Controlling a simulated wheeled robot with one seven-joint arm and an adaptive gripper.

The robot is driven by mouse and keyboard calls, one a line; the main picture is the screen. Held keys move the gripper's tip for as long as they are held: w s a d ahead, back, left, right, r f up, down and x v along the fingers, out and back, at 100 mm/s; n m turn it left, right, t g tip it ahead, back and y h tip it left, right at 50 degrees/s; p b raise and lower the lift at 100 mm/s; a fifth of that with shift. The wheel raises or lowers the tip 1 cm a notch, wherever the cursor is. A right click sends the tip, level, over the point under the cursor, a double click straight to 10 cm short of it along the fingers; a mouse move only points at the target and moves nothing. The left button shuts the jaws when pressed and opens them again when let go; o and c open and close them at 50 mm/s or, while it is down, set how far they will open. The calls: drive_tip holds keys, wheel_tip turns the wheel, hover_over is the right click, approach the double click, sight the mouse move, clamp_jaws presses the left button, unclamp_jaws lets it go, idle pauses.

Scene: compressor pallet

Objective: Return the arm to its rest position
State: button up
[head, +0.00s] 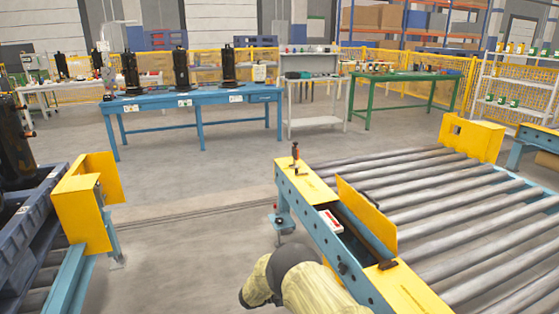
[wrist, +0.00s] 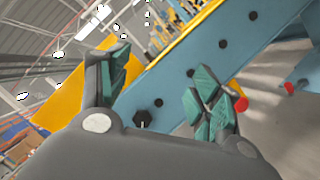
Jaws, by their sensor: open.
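My arm shows at the bottom centre of the head view, covered in a tan sleeve with a dark joint, beside the near end of the roller conveyor (head: 455,215). My gripper is not seen in the head view. In the wrist view my gripper (wrist: 160,95) is open, its two green-padded fingers spread apart with nothing between them. Behind the fingers is the conveyor's blue side rail (wrist: 215,55) with round holes. I cannot tell how far the fingers are from the rail.
A yellow plate (head: 365,220) stands up on the conveyor's near end. A second conveyor end with a yellow guard (head: 85,205) and a blue pallet (head: 25,235) are at left. Open floor (head: 205,185) lies between. A blue workbench (head: 195,100) and a green table (head: 405,77) stand behind.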

drive_tip(key=d+f+n+t+y, duration=0.2)
drive_tip(key=d+f+t+y, duration=0.5)
drive_tip(key=d+t, duration=0.5)
drive_tip(key=s+d+f+m+g+y, duration=0.1)
drive_tip(key=s+d+f+g+y, duration=0.1)
drive_tip(key=s+d+f+y, duration=0.45)
drive_tip(key=s+a+f+m+g+y, duration=0.2)
drive_tip(key=s, duration=0.9)
drive_tip(key=s+a+f+m+g+y, duration=0.1)
drive_tip(key=s+m+g+y, duration=0.15)
drive_tip(key=s, duration=0.95)
drive_tip(key=s+a+r+m+g+y, duration=0.1)
drive_tip(key=s+a+r+m+g, duration=0.15)
drive_tip(key=s, duration=0.75)
drive_tip(key=s+a+r+m+g+y, duration=0.1)
drive_tip(key=s+a+r+g+y, duration=0.15)
drive_tip(key=s, duration=0.75)
wheel_tip(320, 180, down, 10)
drive_tip(key=d+h+b, duration=0.1)
drive_tip(key=b, duration=0.9)
wheel_tip(320, 180, up, 26)
drive_tip(key=p, duration=2.5)
drive_tip(key=shift+w+f, duration=0.2)
drive_tip(key=shift+w, duration=0.1)
